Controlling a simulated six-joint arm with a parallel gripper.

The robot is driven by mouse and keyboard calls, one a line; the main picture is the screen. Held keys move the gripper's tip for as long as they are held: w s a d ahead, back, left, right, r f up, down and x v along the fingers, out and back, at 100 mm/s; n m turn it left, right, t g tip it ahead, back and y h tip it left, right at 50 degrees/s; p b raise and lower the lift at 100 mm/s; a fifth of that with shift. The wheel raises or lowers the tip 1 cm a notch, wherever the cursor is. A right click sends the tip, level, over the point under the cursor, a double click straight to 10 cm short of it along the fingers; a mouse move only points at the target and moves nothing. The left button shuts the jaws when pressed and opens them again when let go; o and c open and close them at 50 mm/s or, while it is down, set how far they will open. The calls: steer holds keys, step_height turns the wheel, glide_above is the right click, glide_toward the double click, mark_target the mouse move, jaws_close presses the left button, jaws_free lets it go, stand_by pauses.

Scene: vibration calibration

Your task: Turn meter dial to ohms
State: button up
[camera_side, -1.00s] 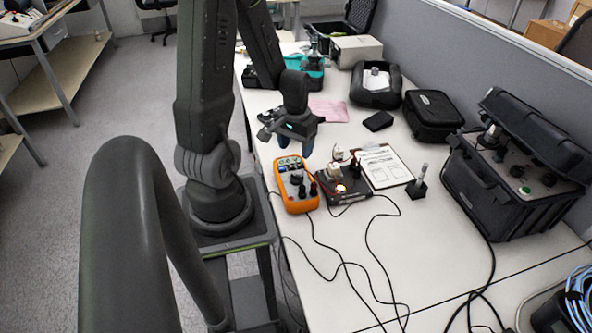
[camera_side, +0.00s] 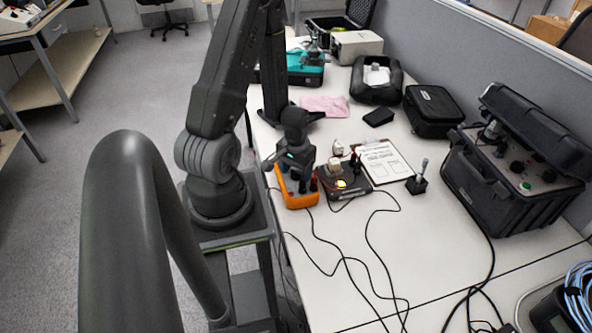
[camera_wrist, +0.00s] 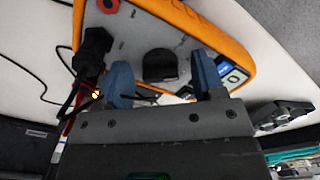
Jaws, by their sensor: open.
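The orange meter (camera_side: 297,199) lies on the white table, partly hidden behind my gripper in the side view. In the wrist view the meter (camera_wrist: 205,25) shows its grey face, with the black dial (camera_wrist: 160,65) in the middle and the display (camera_wrist: 232,74) at the right. My gripper (camera_wrist: 158,82) is open, with one blue-grey finger on each side of the dial. I cannot tell whether the fingers touch it. In the side view my gripper (camera_side: 290,168) is right over the meter. Black plugs (camera_wrist: 92,52) with leads sit in the meter at the left of the wrist view.
A dark box with a lit lamp (camera_side: 345,182) stands right of the meter. A clipboard (camera_side: 385,162) and a small stand (camera_side: 417,184) lie beyond it. An open black case (camera_side: 515,165) is at the right. Leads cross the front table.

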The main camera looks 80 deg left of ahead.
steer(key=shift+c, duration=0.4)
steer(key=c, duration=0.8)
steer(key=shift+c, duration=0.2)
steer(key=m, duration=0.4)
steer(key=shift+a+m, duration=0.1)
steer(key=shift+m, duration=1.7)
steer(key=o, duration=0.9)
